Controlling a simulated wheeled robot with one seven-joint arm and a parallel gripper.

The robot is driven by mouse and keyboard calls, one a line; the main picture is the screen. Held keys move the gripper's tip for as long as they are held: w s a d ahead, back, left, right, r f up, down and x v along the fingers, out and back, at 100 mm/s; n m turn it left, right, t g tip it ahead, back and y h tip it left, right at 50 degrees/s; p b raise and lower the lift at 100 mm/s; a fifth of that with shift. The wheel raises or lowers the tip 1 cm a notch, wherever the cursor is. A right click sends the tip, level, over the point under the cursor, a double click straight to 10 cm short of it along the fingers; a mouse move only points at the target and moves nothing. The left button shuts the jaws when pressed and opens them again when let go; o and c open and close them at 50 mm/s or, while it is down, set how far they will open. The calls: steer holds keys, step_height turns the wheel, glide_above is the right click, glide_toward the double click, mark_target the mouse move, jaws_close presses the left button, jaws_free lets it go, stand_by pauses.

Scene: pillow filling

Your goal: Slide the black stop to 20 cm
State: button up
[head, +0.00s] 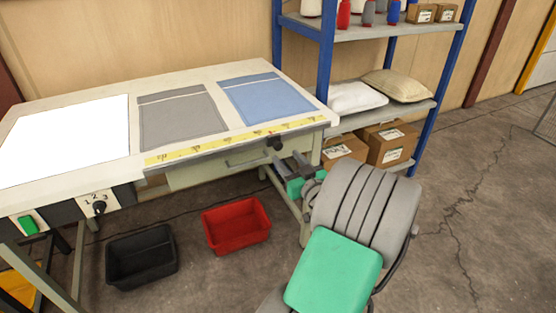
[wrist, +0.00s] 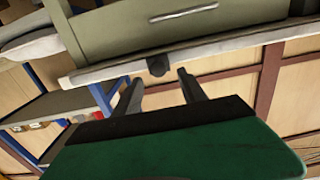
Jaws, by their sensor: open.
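The black stop (head: 274,142) sits on the front edge of the table, at the yellow ruler (head: 220,142), towards the ruler's right end. The ruler's numbers are too small to read. In the wrist view the stop (wrist: 158,65) shows as a small dark block under the table edge, beyond and between my fingertips. My gripper (head: 287,163) is open and empty, just below and in front of the stop, with a visible gap to it. Its two dark fingers also show in the wrist view (wrist: 160,80), spread apart.
The table (head: 60,96) carries a white panel, a grey cloth piece (head: 180,118) and a blue one (head: 265,98). A drawer (head: 235,158) is under the ruler. A black bin (head: 142,257) and a red bin (head: 236,226) stand on the floor. A blue-framed shelf (head: 328,50) stands behind right.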

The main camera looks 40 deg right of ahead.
mark_target(279, 146)
steer(key=p+x, duration=0.1)
steer(key=x, duration=0.6)
steer(key=shift+w+d+r, duration=0.2)
steer(key=shift+w, duration=0.05)
jaws_close()
stand_by(0.4)
